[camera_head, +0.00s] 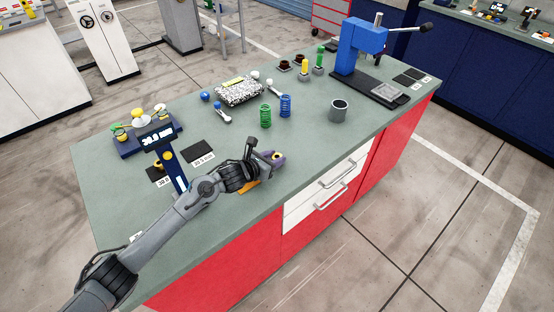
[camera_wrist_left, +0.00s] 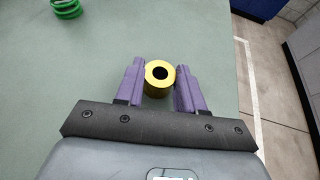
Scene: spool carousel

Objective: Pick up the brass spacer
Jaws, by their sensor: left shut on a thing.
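The brass spacer (camera_wrist_left: 149,72) is a short gold cylinder with a dark hole through its middle. In the left wrist view it sits between the two purple fingers of my left gripper (camera_wrist_left: 160,80), which is shut on it. In the head view my left gripper (camera_head: 270,157) is low over the front part of the bench, and a little of the brass spacer (camera_head: 278,156) shows at its fingertips. I cannot tell whether the spacer touches the bench. My right gripper is not in view.
Green (camera_head: 265,116) and blue (camera_head: 285,105) springs stand behind the gripper on the green bench top (camera_head: 320,150). A grey cup (camera_head: 339,110) and a blue press (camera_head: 362,45) stand to the right. A blue gauge stand (camera_head: 158,134) is at the left.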

